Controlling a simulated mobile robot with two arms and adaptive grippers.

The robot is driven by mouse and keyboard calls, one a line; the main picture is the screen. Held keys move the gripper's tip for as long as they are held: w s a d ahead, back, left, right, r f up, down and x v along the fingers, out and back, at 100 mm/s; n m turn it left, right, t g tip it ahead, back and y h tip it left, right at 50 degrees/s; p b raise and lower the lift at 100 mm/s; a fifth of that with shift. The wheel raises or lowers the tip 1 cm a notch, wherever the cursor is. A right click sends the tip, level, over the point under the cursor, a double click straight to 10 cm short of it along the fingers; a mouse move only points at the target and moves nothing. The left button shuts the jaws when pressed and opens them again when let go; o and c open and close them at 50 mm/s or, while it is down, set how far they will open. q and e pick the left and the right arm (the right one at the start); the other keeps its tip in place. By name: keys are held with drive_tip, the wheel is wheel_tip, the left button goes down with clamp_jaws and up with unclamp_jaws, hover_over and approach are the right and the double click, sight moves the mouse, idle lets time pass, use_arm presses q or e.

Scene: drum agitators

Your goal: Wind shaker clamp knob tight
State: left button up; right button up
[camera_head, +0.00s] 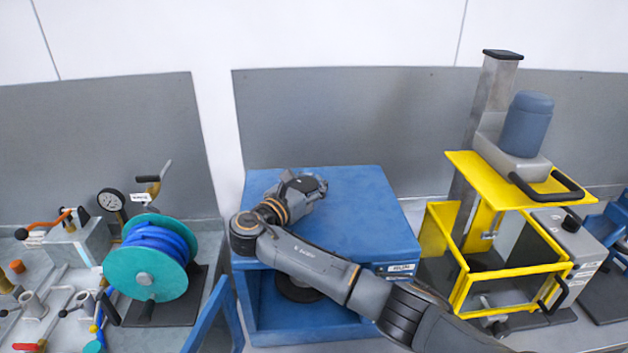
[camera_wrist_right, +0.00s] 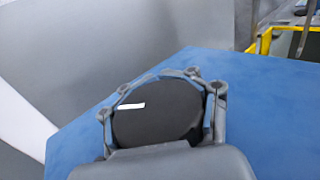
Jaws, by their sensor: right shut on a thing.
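The blue shaker cabinet (camera_head: 360,210) stands in the middle of the bench, with an open front and a dark round part (camera_head: 298,288) inside, partly behind my arm. My right gripper (camera_head: 308,184) is over the cabinet's top, toward the left. In the right wrist view its fingers (camera_wrist_right: 160,98) are closed around a round black clamp knob (camera_wrist_right: 155,118) with a white mark on its face. The knob is hidden behind the gripper in the head view. My left gripper is not in view.
A blue door (camera_head: 218,318) stands open at the cabinet's lower left. A teal reel with blue hose (camera_head: 145,265) is to the left. A yellow-framed mixer (camera_head: 510,180) stands close on the right. The cabinet's top right is clear.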

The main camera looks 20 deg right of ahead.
drive_tip(key=shift+a+f, duration=0.2)
drive_tip(key=shift+f, duration=0.05)
drive_tip(key=shift+c, duration=0.3)
